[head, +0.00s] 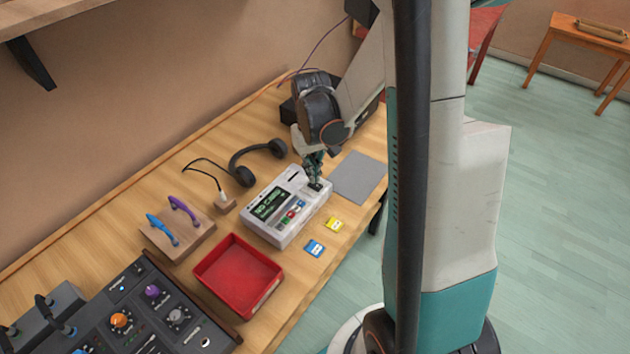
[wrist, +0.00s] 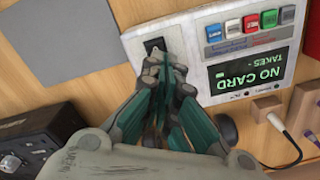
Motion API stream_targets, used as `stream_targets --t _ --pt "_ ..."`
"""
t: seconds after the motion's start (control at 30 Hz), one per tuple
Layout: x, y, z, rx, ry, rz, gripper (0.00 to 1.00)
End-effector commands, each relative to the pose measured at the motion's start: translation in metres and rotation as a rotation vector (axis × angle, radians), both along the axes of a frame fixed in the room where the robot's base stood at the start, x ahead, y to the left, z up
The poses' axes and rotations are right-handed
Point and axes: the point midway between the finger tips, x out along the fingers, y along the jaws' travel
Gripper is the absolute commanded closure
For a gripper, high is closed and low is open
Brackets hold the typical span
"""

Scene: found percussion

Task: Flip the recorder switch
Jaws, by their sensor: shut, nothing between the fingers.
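The recorder (head: 287,205) is a white box on the wooden bench, with a dark screen and a row of coloured buttons. In the wrist view the recorder (wrist: 202,30) has a screen reading "NO CARD". Its black rocker switch (wrist: 155,46) sits near one end of the top face. My gripper (head: 315,184) is over the switch end of the recorder, pointing down. In the wrist view my gripper (wrist: 167,68) is shut and empty, with its fingertips at the switch's edge. I cannot tell whether they touch it. The fingers partly hide the panel around the switch.
A grey mat (head: 359,177) lies to the right of the recorder. A red tray (head: 238,274), a mixer (head: 140,315), headphones (head: 243,175) and a wooden block with two coloured handles (head: 178,236) stand nearby.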

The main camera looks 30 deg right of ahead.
Motion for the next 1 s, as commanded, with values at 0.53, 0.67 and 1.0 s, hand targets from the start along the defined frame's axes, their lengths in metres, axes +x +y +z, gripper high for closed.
stream_targets --t 0.53,0.67,1.0 --pt "0.000 0.000 0.042 0.000 0.000 0.000 1.00" --pt "0.000 0.000 0.047 0.000 0.000 0.000 1.00" --pt "0.000 0.000 0.046 0.000 0.000 0.000 1.00"
